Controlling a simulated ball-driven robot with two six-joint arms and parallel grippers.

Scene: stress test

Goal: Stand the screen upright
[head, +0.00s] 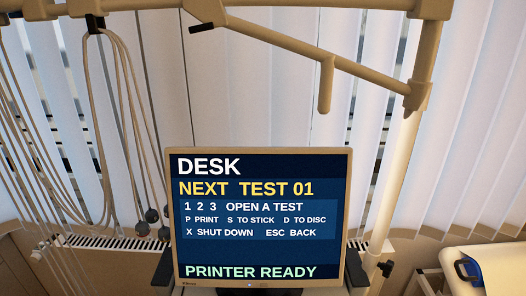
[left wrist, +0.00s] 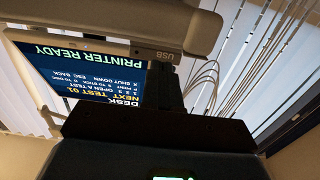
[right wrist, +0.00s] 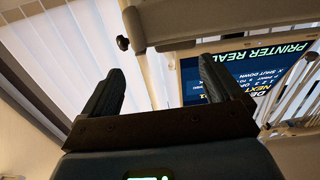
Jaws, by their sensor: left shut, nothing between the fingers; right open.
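The screen (head: 260,240) has a beige frame and a lit dark blue face with the words DESK and PRINTER READY. In the head view it faces me at the lower middle, its sides nearly vertical; its exact tilt is hard to tell. In the left wrist view the screen (left wrist: 75,72) shows upside down behind my left gripper (left wrist: 163,68), which is shut and empty. In the right wrist view the screen (right wrist: 240,75) is partly behind a finger of my right gripper (right wrist: 160,66), which is open and empty.
A beige jointed arm (head: 300,50) on a post spans above the screen. Grey cables (head: 95,110) hang at the left. A beige casing marked USB (left wrist: 130,25) is close to my left gripper. Blinds (head: 270,100) stand behind. A white surface with a blue item (head: 468,268) is at lower right.

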